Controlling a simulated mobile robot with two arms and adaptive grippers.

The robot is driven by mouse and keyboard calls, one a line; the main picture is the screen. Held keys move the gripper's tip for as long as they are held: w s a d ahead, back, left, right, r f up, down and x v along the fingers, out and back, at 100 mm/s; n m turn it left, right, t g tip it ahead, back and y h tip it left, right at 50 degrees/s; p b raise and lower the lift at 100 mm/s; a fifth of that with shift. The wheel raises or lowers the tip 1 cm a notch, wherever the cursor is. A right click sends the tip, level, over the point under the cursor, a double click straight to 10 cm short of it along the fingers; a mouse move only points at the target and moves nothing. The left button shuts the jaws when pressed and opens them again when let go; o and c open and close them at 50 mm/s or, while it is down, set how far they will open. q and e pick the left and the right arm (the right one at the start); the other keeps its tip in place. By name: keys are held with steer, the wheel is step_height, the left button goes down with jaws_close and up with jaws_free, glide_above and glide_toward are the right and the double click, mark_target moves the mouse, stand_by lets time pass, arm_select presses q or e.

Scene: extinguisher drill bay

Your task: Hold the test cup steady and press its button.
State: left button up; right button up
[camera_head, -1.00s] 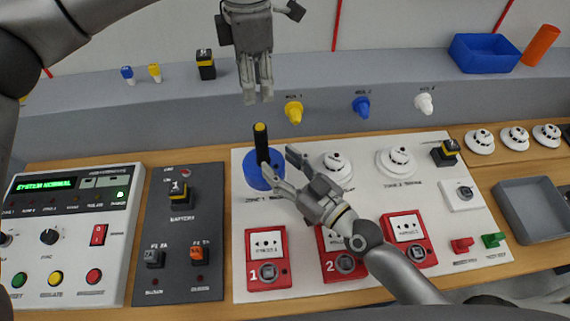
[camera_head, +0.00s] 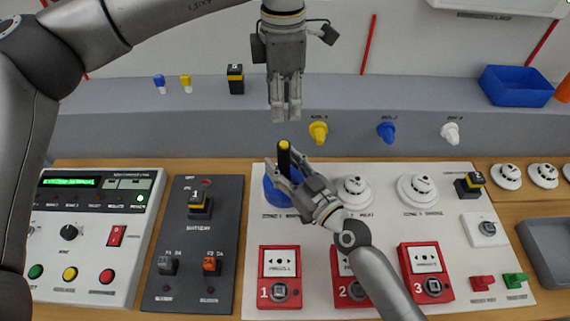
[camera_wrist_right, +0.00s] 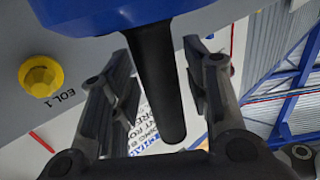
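The test cup is a blue cup (camera_head: 273,192) with a black handle and yellow top (camera_head: 284,158), upright at the zone 1 spot on the white panel. In the right wrist view the blue cup (camera_wrist_right: 135,15) is at the top, and its black handle (camera_wrist_right: 158,85) runs between the fingers. My right gripper (camera_head: 285,178) is around the handle; in its wrist view (camera_wrist_right: 160,95) gaps show on both sides, so it looks open. My left gripper (camera_head: 284,115) hangs above the yellow top, fingers down, empty and apart from it. The button on the cup is probably the yellow top.
Red call points (camera_head: 280,277) stand along the panel's front. White detectors (camera_head: 354,190) are right of the cup. A dark switch panel (camera_head: 192,250) and a control panel (camera_head: 90,235) lie left. The yellow EOL 1 plug (camera_head: 318,132) sits on the grey wall behind, near my left gripper.

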jaws_close()
arm_select(q)
jaws_close()
stand_by(1.2)
